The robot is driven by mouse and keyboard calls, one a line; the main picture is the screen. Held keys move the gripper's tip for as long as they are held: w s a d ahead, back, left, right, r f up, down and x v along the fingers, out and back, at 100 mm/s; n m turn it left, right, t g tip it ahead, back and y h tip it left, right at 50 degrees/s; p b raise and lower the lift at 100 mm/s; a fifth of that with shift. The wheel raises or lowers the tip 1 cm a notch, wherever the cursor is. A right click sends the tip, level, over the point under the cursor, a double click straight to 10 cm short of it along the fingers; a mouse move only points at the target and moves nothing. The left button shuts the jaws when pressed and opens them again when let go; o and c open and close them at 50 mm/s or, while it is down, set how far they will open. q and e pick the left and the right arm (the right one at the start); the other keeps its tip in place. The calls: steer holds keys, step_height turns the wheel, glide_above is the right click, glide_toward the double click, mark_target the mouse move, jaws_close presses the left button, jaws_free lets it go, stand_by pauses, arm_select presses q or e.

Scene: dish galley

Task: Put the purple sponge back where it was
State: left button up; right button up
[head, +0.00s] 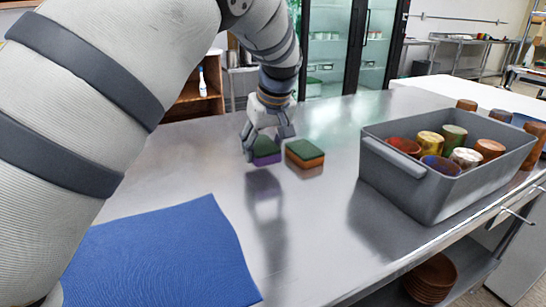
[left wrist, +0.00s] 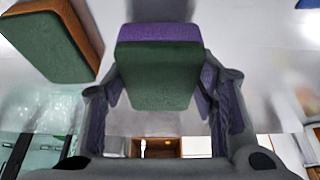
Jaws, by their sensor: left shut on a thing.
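The purple sponge (head: 266,158) has a dark green top layer over a purple body. My left gripper (head: 268,147) is shut on it at the far part of the steel counter, with a finger on either side. The left wrist view shows the purple sponge (left wrist: 159,65) between the fingers of the left gripper (left wrist: 162,100). My right gripper is not in view.
A grey bin (head: 425,195) with several cups stands on the right of the counter (head: 310,230). A blue mat (head: 165,255) lies at the front left. More brown cups (head: 467,105) stand behind the bin. The counter between mat and bin is clear.

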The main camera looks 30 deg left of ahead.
mark_target(265, 148)
arm_select(q)
steer(key=shift+f, duration=1.5)
steer(key=shift+f, duration=0.1)
steer(key=o, duration=1.2)
steer(key=shift+f, duration=0.1)
steer(key=shift+o, duration=0.2)
steer(key=v, duration=1.2)
steer(key=shift+p, duration=0.45)
